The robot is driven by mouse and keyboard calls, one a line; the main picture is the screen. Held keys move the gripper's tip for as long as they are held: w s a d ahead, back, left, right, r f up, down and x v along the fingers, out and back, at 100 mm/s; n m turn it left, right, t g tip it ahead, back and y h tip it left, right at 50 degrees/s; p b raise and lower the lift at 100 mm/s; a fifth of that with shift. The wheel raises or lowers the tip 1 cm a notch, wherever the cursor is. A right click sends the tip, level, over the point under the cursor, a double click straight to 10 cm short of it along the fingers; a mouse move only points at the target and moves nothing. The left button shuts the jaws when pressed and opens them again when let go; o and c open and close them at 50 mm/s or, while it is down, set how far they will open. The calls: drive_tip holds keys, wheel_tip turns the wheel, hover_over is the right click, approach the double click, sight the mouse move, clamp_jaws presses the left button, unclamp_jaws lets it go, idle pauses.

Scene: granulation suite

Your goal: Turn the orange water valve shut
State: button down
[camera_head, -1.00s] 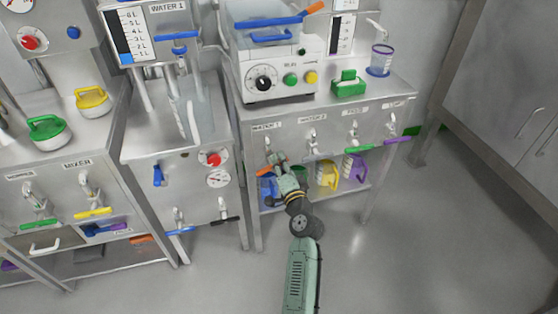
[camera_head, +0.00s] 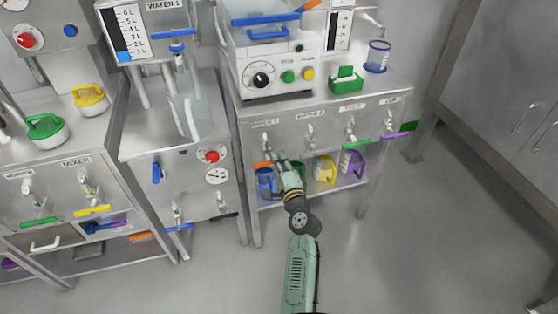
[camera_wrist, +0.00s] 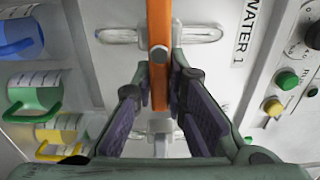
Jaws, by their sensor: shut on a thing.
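The orange water valve handle (camera_head: 262,165) shows as a short orange piece under the left tap on the front panel of the middle bench. In the wrist view the orange handle (camera_wrist: 160,45) is a long bar running up the picture, with a round pivot end, between my fingers. My gripper (camera_head: 279,158) reaches up to the panel beside this tap. In the wrist view my gripper (camera_wrist: 160,105) has its two dark pads on either side of the bar, shut on it. My gripper hides part of the handle in the head view. The WATER 1 label (camera_wrist: 250,32) is on the panel beside it.
Blue (camera_head: 266,181), yellow (camera_head: 325,170) and purple (camera_head: 353,163) jugs stand on the shelf below. Nearby taps have a green handle (camera_head: 357,146) and a purple handle (camera_head: 393,136). The floor (camera_head: 400,240) at the right is clear.

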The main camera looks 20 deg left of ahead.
drive_tip(key=shift+f, duration=0.15)
drive_tip(key=c, duration=1.6)
unclamp_jaws()
drive_tip(key=shift+s, duration=0.1)
drive_tip(key=v, duration=1.2)
